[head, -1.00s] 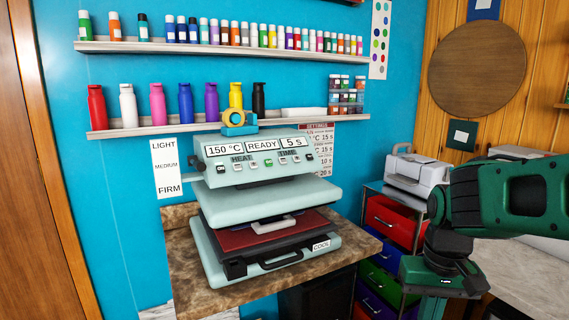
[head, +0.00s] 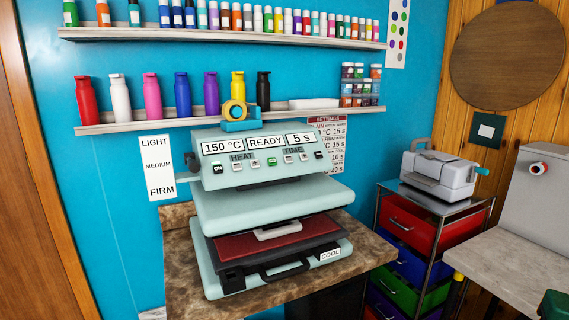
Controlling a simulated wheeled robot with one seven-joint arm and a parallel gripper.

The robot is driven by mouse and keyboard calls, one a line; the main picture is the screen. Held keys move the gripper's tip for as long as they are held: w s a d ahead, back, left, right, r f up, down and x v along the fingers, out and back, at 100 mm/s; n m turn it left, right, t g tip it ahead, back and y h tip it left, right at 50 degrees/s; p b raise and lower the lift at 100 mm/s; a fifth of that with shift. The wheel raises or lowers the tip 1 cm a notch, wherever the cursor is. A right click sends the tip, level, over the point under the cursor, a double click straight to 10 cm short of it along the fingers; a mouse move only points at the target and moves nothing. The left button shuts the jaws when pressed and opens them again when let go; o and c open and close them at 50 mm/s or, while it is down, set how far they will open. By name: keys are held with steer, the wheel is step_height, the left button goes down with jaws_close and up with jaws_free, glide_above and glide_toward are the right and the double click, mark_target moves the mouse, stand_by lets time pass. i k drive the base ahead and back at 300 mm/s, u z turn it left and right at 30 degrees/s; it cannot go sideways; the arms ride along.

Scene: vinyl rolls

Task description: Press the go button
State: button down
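The heat press (head: 265,210) stands on a brown stone-topped counter, its upper plate raised above the red lower pad (head: 250,242). Its panel shows "150 °C", "READY" and "5 s". The green go button (head: 271,161) sits in the row of small buttons under the displays, between the "HEAT" and "TIME" groups. Only a small green piece of my arm shows at the bottom right corner. My gripper is out of view, so I cannot see its fingers.
A drawer cart (head: 425,225) with a white machine (head: 437,172) on top stands right of the counter (head: 185,270). A pale worktop (head: 520,265) is at far right. Shelves of bottles (head: 210,95) hang above the press. The space before the press looks clear.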

mark_target(271, 161)
steer(key=u, duration=0.05)
steer(key=k, duration=1.15)
steer(key=u, duration=0.85)
steer(key=i, duration=1.05)
steer(key=z, duration=0.05)
